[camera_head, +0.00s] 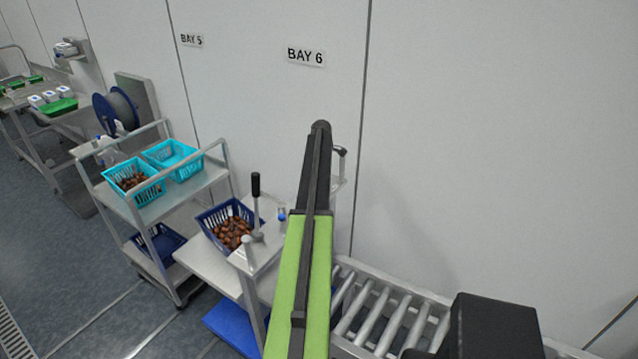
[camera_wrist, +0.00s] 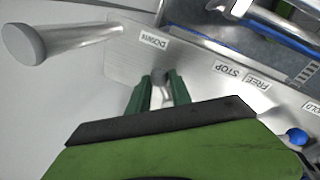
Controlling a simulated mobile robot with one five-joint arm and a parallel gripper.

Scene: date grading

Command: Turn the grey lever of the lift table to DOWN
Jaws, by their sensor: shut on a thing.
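My gripper (camera_wrist: 161,80) has its green fingers close together in the wrist view. It is shut on a small grey metal piece (camera_wrist: 158,92) that looks like the grey lever, mostly hidden between the fingers. A pale panel (camera_wrist: 205,88) lies around it, with an upside-down label (camera_wrist: 153,41) just beyond the fingertips that I cannot read surely. Upside-down STOP (camera_wrist: 228,68) and FREE (camera_wrist: 257,84) labels are to the right. In the head view my arm covers the gripper and the lever.
A blue knob (camera_wrist: 296,136) is at right in the wrist view. A round-ended metal bar (camera_wrist: 75,42) is at upper left. In the head view a black-gripped lever (camera_head: 256,187) stands beside a dark blue crate of dates (camera_head: 205,215); a roller conveyor (camera_head: 375,315) is at right.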

